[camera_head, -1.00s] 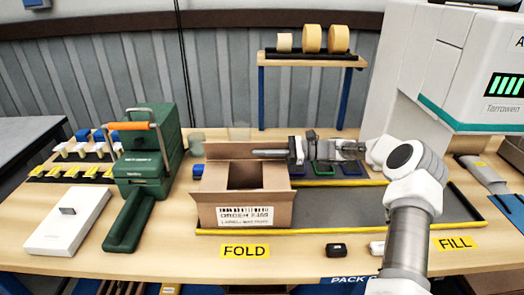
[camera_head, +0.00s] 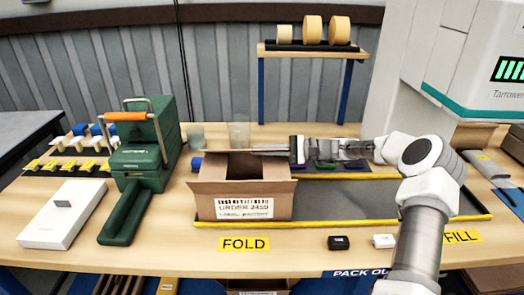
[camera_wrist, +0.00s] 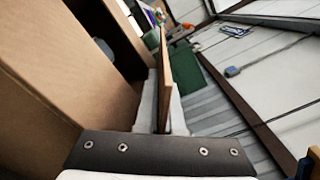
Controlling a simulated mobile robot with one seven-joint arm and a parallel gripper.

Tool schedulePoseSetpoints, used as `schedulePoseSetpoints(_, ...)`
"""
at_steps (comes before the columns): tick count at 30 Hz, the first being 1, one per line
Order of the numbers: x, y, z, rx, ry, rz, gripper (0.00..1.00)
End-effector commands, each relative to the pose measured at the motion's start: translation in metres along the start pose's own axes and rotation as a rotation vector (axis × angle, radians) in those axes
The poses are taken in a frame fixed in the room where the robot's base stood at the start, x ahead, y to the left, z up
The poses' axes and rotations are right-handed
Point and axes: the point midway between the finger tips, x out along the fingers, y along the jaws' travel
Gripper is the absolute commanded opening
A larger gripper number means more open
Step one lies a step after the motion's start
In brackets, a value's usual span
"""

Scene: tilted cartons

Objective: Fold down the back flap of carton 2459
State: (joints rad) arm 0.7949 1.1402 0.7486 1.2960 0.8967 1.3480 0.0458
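Carton 2459 (camera_head: 243,204) is an open brown box with an order label on its front wall, left of centre on the table in the head view. In the wrist view its brown wall (camera_wrist: 50,65) fills the left side. My gripper (camera_head: 268,149) points left along the carton's back top edge. In the wrist view a thin brown panel (camera_wrist: 164,60), seemingly the back flap, stands edge-on between the two close-set fingers, which appear shut on it. The flap's angle is hard to read in the head view, and part of it is hidden by my gripper.
A green machine with an orange handle (camera_head: 126,116) stands left of the carton. A grey mat (camera_head: 390,205) with a yellow edge lies under and right of it. Glasses (camera_head: 238,135) stand behind. Black (camera_head: 338,243) and white (camera_head: 384,241) small blocks lie in front.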

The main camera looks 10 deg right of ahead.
Motion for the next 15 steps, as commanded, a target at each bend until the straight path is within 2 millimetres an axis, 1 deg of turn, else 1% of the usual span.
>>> schedulePoseSetpoints(12,0.0001,0.0001,0.0003,-0.005,-0.001,0.000,0.00)
schedulePoseSetpoints(13,0.0001,0.0001,0.0003,-0.005,-0.001,0.000,0.10)
schedulePoseSetpoints(15,0.0001,0.0001,0.0002,-0.004,-0.001,0.000,0.23)
